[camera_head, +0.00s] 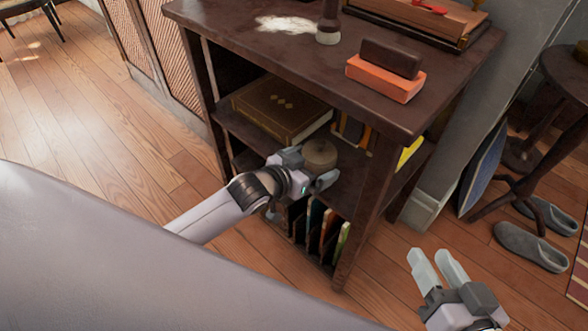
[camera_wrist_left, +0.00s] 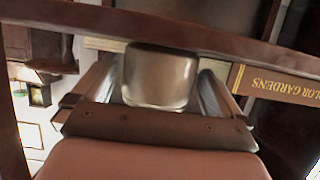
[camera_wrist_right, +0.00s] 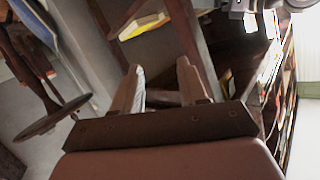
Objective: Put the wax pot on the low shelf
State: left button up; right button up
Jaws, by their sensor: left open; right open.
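The wax pot (camera_head: 320,153) is a small round, tan-topped pot at the front of the shelf (camera_head: 245,127) under the cabinet's top. In the left wrist view the pot (camera_wrist_left: 160,77) looks pale and glossy. My left gripper (camera_head: 309,168) is open, with a finger on either side of the pot; both fingers (camera_wrist_left: 164,88) also show in the left wrist view. The pot seems to stand on the shelf, but its base is hidden in the head view. My right gripper (camera_head: 433,262) is open and empty, low over the floor right of the cabinet; it also shows in the right wrist view (camera_wrist_right: 161,84).
A thick brown book (camera_head: 280,108) lies left of the pot on the shelf. Upright books (camera_head: 328,228) fill the compartment below. The cabinet top holds an orange block (camera_head: 385,80) with a dark block on it. Slippers (camera_head: 530,246) and a round stand (camera_head: 565,72) are at right.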

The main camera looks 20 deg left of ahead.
pick_arm(q)
jog(key=p+v, duration=0.2)
jog(key=v, duration=0.3)
jog(key=shift+w+r, duration=0.1)
jog(key=s+d+r+p, duration=0.1)
jog(key=s+d+r, duration=0.2)
jog(key=s, duration=0.4)
jog(key=s+d+r+n+g+h+p, duration=0.1)
jog(key=s+d+r, duration=0.2)
jog(key=s, duration=0.3)
jog(key=shift+s+r+h, duration=0.3)
jog(key=shift+s, duration=0.1)
pick_arm(e)
jog(key=shift+s+d+r+g+h, duration=0.1)
jog(key=shift+d+r+g+h, duration=0.05)
jog(key=shift+d+g+h, duration=0.3)
pick_arm(q)
jog(key=shift+d+r, duration=0.1)
jog(key=shift+d, duration=0.05)
pick_arm(e)
jog(key=shift+r, duration=0.1)
